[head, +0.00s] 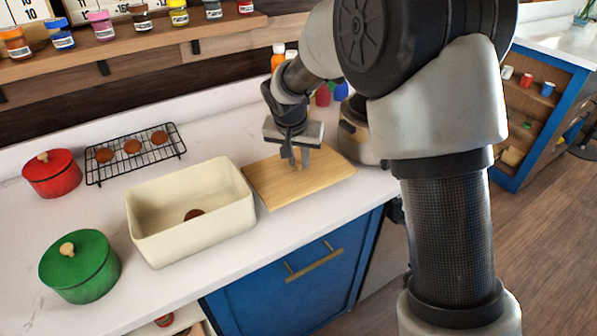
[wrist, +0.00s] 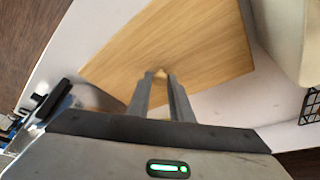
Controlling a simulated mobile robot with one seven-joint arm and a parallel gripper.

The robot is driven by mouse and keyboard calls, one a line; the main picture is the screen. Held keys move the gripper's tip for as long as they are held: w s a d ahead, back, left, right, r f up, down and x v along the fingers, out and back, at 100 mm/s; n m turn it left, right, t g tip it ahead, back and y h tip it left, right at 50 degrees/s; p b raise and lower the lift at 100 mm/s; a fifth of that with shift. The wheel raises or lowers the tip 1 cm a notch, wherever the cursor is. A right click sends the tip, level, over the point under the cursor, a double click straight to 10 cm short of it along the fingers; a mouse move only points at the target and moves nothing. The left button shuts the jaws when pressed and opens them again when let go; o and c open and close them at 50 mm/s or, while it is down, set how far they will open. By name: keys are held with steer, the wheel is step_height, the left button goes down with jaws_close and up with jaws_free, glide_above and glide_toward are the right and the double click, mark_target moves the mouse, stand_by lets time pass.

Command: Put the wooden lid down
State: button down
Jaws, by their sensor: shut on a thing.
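The wooden lid (head: 273,186) is a flat, light rectangular board beside the cream bin, over the white counter. In the head view I cannot tell whether it rests on the counter or hangs just above it. My gripper (head: 298,163) points down at the lid and is shut on its small wooden knob. In the wrist view, the fingertips (wrist: 158,76) close around the knob, and the lid (wrist: 205,45) spreads out beyond them. The fingers partly hide the knob.
The open cream bin (head: 150,226) stands left of the lid, with a brown round thing (head: 194,214) inside. A red pot (head: 52,178), a green pot (head: 82,278) and a black wire rack (head: 165,157) stand further left. The counter's front edge is near the lid.

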mark_target(298, 170)
steer(key=shift+f, duration=2.05)
steer(key=shift+f, duration=0.1)
steer(key=c, duration=1.6)
jaws_free()
